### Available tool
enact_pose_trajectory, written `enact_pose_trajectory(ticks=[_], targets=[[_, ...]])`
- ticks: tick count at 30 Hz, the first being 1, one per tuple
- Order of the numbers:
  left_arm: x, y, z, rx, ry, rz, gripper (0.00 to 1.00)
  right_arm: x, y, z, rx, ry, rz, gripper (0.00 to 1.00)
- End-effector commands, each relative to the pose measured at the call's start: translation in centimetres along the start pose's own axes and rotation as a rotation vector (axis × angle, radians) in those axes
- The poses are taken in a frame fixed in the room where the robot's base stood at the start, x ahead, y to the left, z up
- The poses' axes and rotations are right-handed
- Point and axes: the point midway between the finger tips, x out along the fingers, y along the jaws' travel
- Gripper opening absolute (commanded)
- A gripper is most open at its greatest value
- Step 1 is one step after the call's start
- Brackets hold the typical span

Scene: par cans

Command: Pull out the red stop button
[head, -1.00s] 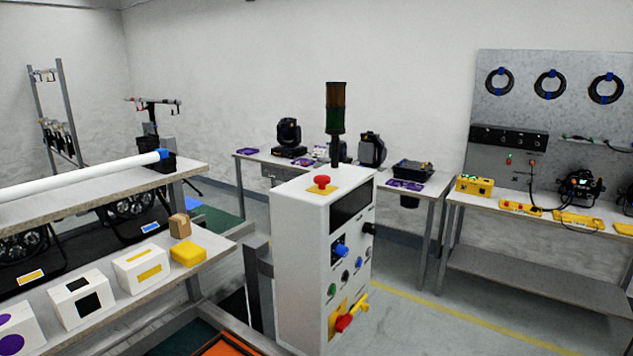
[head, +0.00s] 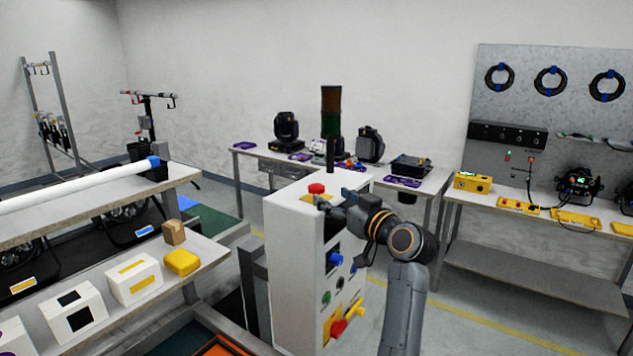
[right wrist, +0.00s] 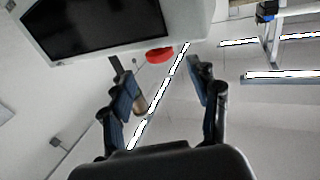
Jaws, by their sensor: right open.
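The red stop button (head: 316,188) sits on a yellow plate on top of the white control cabinet (head: 290,250). My right gripper (head: 333,198) is open and empty at the cabinet's top, just right of and slightly below the button in the head view. It partly covers the yellow plate and the cabinet's dark screen. In the right wrist view the red button (right wrist: 158,56) shows beyond and between the two open fingers (right wrist: 165,85), next to the black screen (right wrist: 95,22). The fingers appear apart from the button. My left gripper is out of view.
A dark signal tower (head: 331,125) stands upright behind the button. The cabinet front carries a blue knob (head: 335,259) and a red and yellow switch (head: 340,326). A shelf with boxes (head: 75,308) stands at left; workbenches line the back and right.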

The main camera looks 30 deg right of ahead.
Motion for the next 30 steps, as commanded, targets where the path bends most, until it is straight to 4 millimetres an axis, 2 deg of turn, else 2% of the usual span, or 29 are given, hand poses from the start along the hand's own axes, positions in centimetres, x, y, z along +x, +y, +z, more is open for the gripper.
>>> enact_pose_trajectory(ticks=[1, 6, 12, 18, 26, 30], targets=[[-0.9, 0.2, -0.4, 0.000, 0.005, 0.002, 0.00, 1.1, 0.0, -0.5, 0.006, 0.000, -0.002, 0.61], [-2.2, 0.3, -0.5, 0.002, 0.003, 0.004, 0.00, 4.3, 0.0, -0.4, 0.005, -0.002, 0.000, 0.61], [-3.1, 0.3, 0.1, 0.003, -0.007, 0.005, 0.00, 6.8, 0.1, -0.2, 0.002, -0.001, 0.001, 0.61], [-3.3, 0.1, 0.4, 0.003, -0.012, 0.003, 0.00, 7.8, 0.1, 0.0, 0.000, -0.001, 0.001, 0.61], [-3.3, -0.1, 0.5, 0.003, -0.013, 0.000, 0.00, 7.9, 0.1, 0.1, 0.000, -0.001, 0.001, 0.61], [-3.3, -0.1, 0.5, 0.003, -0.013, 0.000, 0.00, 7.8, 0.0, 0.1, 0.000, -0.001, 0.001, 0.34]])
